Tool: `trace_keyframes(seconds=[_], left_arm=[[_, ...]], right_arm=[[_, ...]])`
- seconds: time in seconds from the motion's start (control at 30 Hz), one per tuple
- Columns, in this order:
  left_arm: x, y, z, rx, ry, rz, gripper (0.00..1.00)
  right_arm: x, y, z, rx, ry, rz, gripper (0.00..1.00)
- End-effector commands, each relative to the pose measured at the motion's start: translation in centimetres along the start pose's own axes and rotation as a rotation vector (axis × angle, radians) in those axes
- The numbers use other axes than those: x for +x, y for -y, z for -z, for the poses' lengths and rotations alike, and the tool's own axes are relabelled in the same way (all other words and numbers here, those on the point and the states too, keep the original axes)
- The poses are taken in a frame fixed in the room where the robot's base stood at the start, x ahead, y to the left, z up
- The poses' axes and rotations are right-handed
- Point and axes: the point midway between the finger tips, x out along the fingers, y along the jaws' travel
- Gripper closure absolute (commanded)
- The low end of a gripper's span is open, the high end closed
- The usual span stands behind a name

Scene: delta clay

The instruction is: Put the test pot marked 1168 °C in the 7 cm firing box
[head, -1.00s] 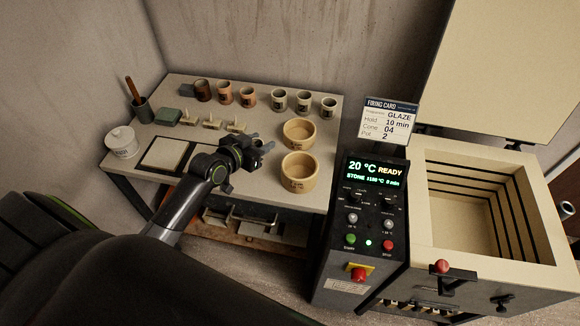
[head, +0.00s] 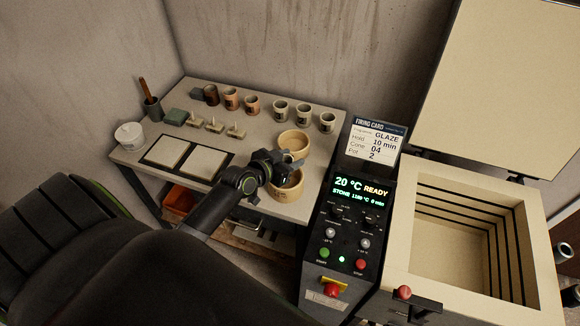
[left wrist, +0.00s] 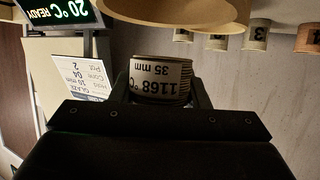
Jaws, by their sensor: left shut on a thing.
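My left gripper (head: 288,160) is shut on a small pale pot, which shows in the left wrist view (left wrist: 160,82) with "1168 °C" and "35 mm" on its side, upside down in the picture. In the head view the gripper hides the pot. Two round tan firing boxes stand at the table's right: a far one (head: 294,140) and a near one (head: 287,191). The gripper is above the near box and partly covers it; I cannot tell its height. The boxes' size marks are not readable. A tan box rim (left wrist: 180,18) shows at the top of the left wrist view. My right gripper is not in view.
A row of small pots (head: 281,111) stands along the back of the table (head: 262,130). The kiln controller (head: 348,215) and open kiln (head: 455,190) stand right of the table.

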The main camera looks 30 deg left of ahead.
Motion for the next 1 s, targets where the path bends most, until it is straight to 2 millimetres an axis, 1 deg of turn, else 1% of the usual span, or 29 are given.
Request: trace_keyframes(seconds=[0.03,0.1,0.2,0.5,0.77,1.0], left_arm=[[0.3,0.0,-0.9,-0.003,0.003,0.001,0.80],[0.8,0.0,-1.9,-0.003,0.003,0.000,0.80],[1.1,0.0,-2.8,-0.002,0.002,0.001,0.80],[1.2,0.0,-3.0,0.000,0.000,0.001,0.80],[1.5,0.0,-3.7,0.000,0.000,0.001,0.80],[1.7,0.0,-4.2,-0.001,0.003,0.001,0.80]], right_arm=[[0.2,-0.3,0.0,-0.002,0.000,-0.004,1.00],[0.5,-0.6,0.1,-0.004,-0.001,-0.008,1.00],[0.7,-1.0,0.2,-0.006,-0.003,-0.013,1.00],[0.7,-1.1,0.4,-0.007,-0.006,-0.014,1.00],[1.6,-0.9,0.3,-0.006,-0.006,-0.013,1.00],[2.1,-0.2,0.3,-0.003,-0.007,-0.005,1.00]])
